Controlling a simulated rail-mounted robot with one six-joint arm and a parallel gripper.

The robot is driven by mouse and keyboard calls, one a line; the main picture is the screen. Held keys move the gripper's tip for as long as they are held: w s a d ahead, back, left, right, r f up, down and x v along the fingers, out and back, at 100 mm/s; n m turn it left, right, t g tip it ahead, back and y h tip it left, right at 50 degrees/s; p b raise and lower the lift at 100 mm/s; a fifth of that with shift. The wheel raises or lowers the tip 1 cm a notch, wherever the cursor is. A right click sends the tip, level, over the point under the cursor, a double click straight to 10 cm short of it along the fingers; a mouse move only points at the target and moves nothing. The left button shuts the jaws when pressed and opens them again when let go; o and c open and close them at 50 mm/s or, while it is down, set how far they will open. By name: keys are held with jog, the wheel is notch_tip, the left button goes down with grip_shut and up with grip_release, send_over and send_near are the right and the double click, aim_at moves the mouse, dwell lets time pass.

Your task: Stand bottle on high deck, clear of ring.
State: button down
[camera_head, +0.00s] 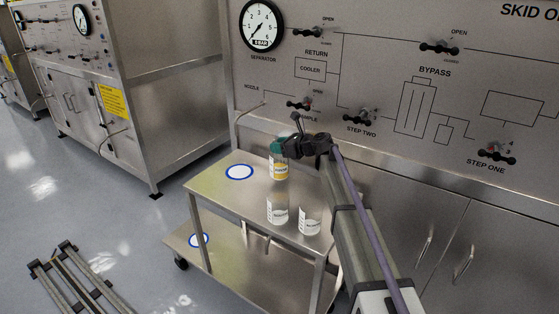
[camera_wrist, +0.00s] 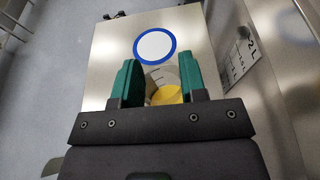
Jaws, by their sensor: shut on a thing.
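A clear bottle with yellow liquid and a white label (camera_head: 279,172) is upright at the upper deck (camera_head: 215,182) of a steel cart. My gripper (camera_head: 281,146) is shut on its top from above. In the wrist view the green fingers (camera_wrist: 160,84) stand on both sides of the bottle (camera_wrist: 166,94), which is partly hidden by the gripper body. A blue-edged white ring (camera_head: 239,172) lies on the upper deck to the left of the bottle, apart from it. The ring also shows in the wrist view (camera_wrist: 155,46). I cannot tell whether the bottle's base touches the deck.
Two clear bottles, one (camera_head: 278,211) and another (camera_head: 310,219), stand on the front part of the upper deck. A lower deck (camera_head: 232,267) carries another blue-edged ring (camera_head: 199,240). The skid panel (camera_head: 380,80) with valves and gauge rises behind the cart.

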notch_tip(320, 180, down, 3)
jog(key=shift+f+b, duration=0.15)
jog(key=shift+b, duration=0.55)
jog(key=shift+r, duration=0.3)
jog(key=shift+f, duration=0.2)
jog(key=c, duration=0.7)
grip_release()
jog(key=shift+r, duration=0.2)
jog(key=shift+s+d+r+p, duration=0.2)
jog(key=shift+d+p, duration=0.1)
jog(key=shift+p, duration=0.1)
jog(key=p+v, duration=0.3)
jog(key=v, duration=0.8)
jog(key=shift+d+f, duration=0.1)
jog(key=shift+s+d, duration=0.1)
